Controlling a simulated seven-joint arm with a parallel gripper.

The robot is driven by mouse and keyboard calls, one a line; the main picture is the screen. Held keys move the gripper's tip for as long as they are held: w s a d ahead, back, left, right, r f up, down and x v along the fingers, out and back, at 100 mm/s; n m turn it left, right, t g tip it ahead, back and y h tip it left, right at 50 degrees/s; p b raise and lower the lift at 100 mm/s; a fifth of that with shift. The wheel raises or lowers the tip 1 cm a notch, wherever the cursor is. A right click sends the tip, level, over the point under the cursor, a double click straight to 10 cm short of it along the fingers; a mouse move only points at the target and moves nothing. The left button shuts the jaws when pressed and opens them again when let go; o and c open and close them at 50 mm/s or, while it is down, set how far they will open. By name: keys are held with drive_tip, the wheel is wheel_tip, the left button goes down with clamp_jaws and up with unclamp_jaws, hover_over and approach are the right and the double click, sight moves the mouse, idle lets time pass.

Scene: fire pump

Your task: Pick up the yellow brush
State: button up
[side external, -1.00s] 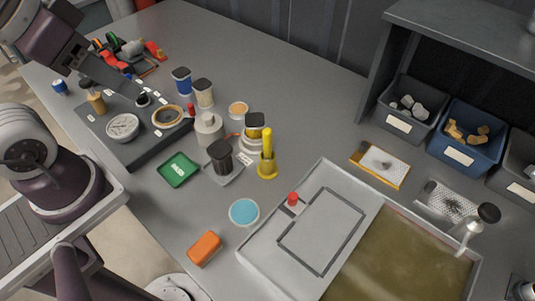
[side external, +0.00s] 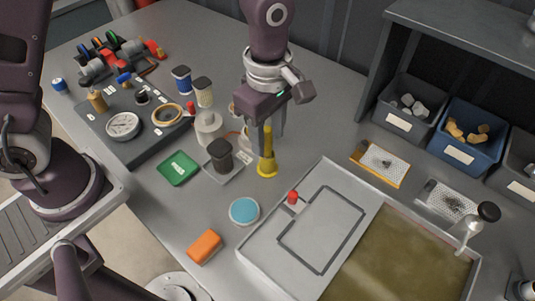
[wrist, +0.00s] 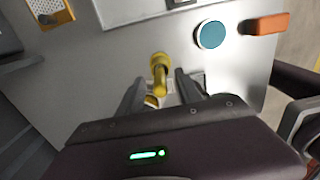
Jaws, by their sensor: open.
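The yellow brush (side external: 267,158) stands upright on the grey table, with a wide round base and a thin handle. My gripper (side external: 267,135) is above the table with its fingers pointing down around the brush's upper handle. In the wrist view the yellow brush (wrist: 159,70) shows between the two finger tips, and my gripper (wrist: 162,80) is open there. I cannot tell whether either finger touches the handle.
A dark-lidded jar (side external: 220,155) on a small tray and a white bottle (side external: 209,128) stand close at left. A blue-topped round tin (side external: 244,210) and an orange block (side external: 205,247) lie in front. A large grey tray (side external: 315,215) with a red knob is at right.

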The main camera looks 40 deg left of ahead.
drive_tip(key=shift+f, duration=0.8)
clamp_jaws()
wheel_tip(320, 180, up, 10)
drive_tip(key=shift+r, duration=0.1)
